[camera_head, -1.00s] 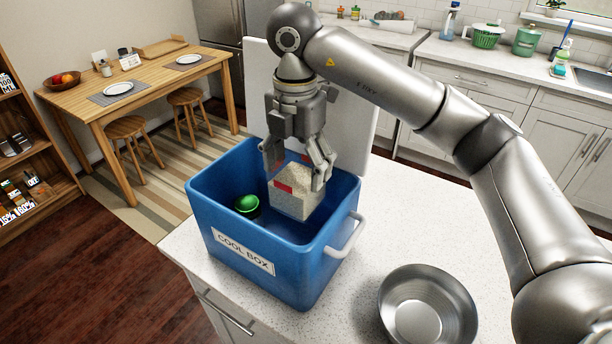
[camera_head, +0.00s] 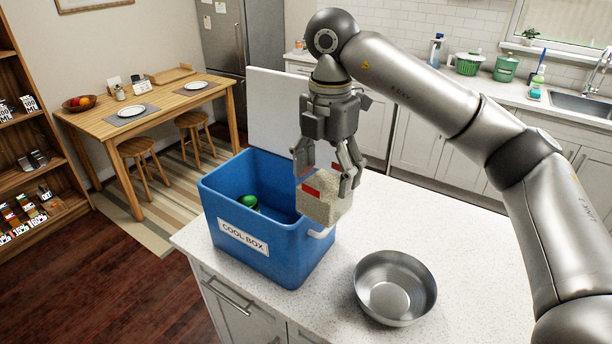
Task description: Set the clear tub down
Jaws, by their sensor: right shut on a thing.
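The clear tub (camera_head: 322,205) is see-through with pale grainy contents and a red patch on its side. My right gripper (camera_head: 327,174) points down and is shut on the tub, a finger on either side. The tub is at the right end of the blue cool box (camera_head: 238,215), in front of its right rim and part of its white handle (camera_head: 320,233) in the picture. Its underside is not seen resting on anything. My left gripper is not in view.
A green-topped item (camera_head: 248,201) is inside the cool box, whose pale lid (camera_head: 278,110) stands up behind. A steel bowl (camera_head: 395,288) sits on the speckled counter (camera_head: 450,235) at the front right. The counter right of the cool box and behind the bowl is bare.

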